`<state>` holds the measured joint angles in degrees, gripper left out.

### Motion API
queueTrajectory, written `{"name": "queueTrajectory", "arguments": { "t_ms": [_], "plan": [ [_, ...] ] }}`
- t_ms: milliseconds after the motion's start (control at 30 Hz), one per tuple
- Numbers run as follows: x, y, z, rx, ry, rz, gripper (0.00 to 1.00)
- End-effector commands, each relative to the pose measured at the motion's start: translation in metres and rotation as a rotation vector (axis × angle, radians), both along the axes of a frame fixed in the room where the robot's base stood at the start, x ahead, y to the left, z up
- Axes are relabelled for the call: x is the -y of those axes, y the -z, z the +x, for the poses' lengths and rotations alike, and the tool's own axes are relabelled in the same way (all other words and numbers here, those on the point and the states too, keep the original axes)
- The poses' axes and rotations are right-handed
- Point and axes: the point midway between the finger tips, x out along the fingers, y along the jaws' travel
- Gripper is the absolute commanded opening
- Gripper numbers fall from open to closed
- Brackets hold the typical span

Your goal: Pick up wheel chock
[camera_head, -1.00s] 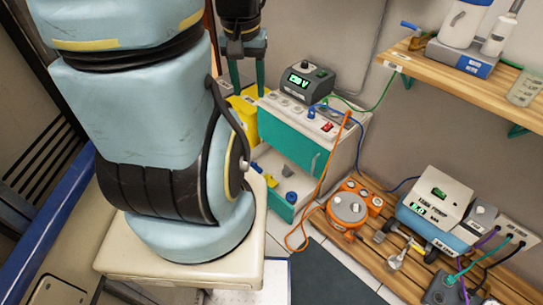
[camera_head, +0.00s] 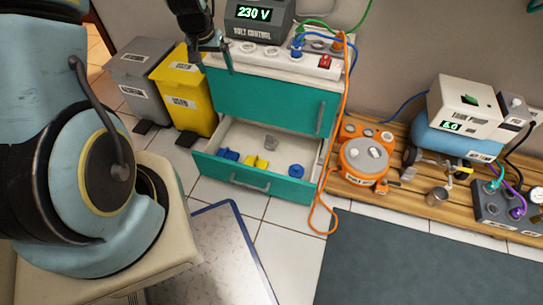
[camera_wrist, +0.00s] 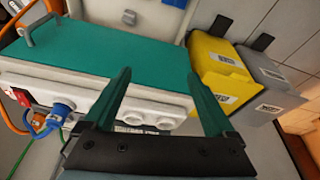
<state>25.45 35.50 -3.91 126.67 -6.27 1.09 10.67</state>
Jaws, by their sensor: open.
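An open drawer (camera_head: 276,187) low in a teal and white cabinet (camera_head: 272,108) holds a yellow two-part piece (camera_head: 255,163), a grey wedge-like piece (camera_head: 270,144) and blue pieces (camera_head: 228,155). I cannot tell for certain which piece is the wheel chock; the yellow one and the grey one are candidates. My gripper (camera_head: 215,67) is open and empty, above and left of the drawer, by the cabinet's upper left corner. In the wrist view its two teal fingers (camera_wrist: 158,73) are spread before the cabinet. The grey piece (camera_wrist: 129,17) shows small at the top there.
A yellow bin (camera_head: 184,95) and a grey bin (camera_head: 140,80) stand left of the cabinet. An orange cable (camera_head: 322,190) hangs by its right side. A wooden pallet (camera_head: 425,200) carries an orange unit and a compressor. Tiled floor lies before the drawer.

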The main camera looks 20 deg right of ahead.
Motion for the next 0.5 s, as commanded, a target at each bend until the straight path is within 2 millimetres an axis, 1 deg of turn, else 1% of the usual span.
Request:
{"name": "queueTrajectory", "arguments": {
  "t_ms": [33,67,100,167,200,267,300,400,500],
  "plan": [
    [0.017,0.051,-0.001,0.002,0.033,-0.003,0.90],
    [0.026,0.069,-0.001,0.008,0.049,-0.006,0.90],
    [0.038,0.093,-0.001,0.015,0.071,-0.011,0.90],
    [0.056,0.129,-0.003,0.026,0.105,-0.017,0.90],
    [0.067,0.153,-0.005,0.032,0.127,-0.021,0.90],
    [0.083,0.186,-0.008,0.043,0.157,-0.026,0.90],
    [0.093,0.207,-0.010,0.050,0.174,-0.030,0.90],
    [0.113,0.250,-0.016,0.064,0.212,-0.038,0.90],
    [0.127,0.280,-0.022,0.076,0.239,-0.044,0.90]
  ]
}}
